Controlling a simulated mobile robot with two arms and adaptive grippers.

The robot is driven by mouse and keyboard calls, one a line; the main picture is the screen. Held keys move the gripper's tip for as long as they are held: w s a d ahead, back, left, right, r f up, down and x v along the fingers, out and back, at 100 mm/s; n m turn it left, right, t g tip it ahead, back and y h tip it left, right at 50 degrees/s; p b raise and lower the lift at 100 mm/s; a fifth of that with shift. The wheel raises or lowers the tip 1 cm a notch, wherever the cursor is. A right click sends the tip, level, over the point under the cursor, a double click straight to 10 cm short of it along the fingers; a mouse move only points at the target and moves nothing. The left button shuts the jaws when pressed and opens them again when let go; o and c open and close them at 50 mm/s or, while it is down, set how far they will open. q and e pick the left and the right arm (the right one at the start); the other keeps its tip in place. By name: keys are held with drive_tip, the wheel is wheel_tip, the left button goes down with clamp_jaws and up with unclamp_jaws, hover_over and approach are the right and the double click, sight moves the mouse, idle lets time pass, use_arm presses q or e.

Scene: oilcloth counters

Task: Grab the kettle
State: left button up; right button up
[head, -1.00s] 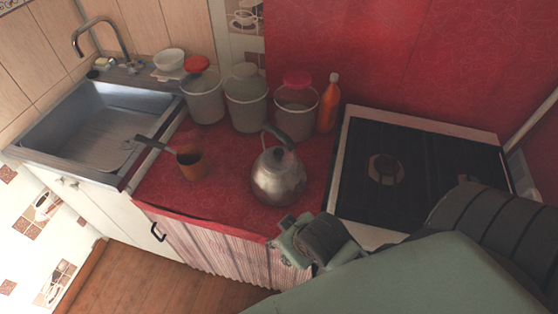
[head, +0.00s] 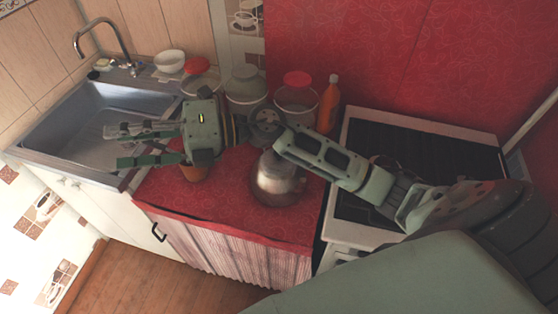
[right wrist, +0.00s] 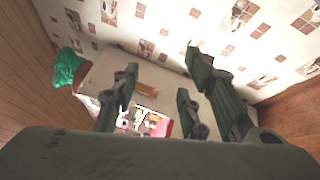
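The kettle (head: 277,184) is a round metal pot standing upright on the red counter (head: 235,205) in the head view. My right forearm and wrist pass over it and hide its handle and upper part. My right gripper (head: 116,147) is past the kettle to the left, pointing left over the right part of the sink. Its fingers are spread and empty. In the right wrist view the open fingers (right wrist: 160,95) show apart with nothing between them, and the kettle is not seen. My left gripper is not in view.
An orange-brown pot (head: 194,173) is partly hidden under my right gripper. Lidded canisters (head: 296,105) and an orange bottle (head: 328,104) line the back wall. The sink (head: 75,130) is at left, the stove (head: 440,150) at right. The counter's front strip is clear.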

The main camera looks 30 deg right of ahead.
drive_tip(key=w+d+f+n+g+h, duration=0.1)
drive_tip(key=d+f+n+g+h, duration=0.4)
drive_tip(key=d+f+h, duration=0.6)
drive_tip(key=d+h, duration=0.2)
drive_tip(key=d, duration=0.5)
drive_tip(key=d+f+m+g+h, duration=0.1)
drive_tip(key=d+h, duration=0.1)
drive_tip(key=d, duration=0.5)
drive_tip(key=d+m+h, duration=0.1)
drive_tip(key=d+h, duration=0.2)
drive_tip(key=d, duration=0.4)
drive_tip(key=shift+w+f+g, duration=0.15)
drive_tip(key=shift+f+g, duration=0.05)
drive_tip(key=shift+g, duration=0.1)
drive_tip(key=shift+d+f, duration=0.2)
drive_tip(key=f+p, duration=0.1)
drive_tip(key=f, duration=0.1)
drive_tip(key=f+p, duration=0.1)
drive_tip(key=f, duration=0.1)
drive_tip(key=f+p, duration=0.2)
drive_tip(key=shift+w+a+f, duration=0.1)
drive_tip(key=shift+w+f, duration=0.1)
drive_tip(key=shift+w, duration=0.05)
drive_tip(key=shift+f, duration=0.4)
drive_tip(key=shift+c, duration=0.2)
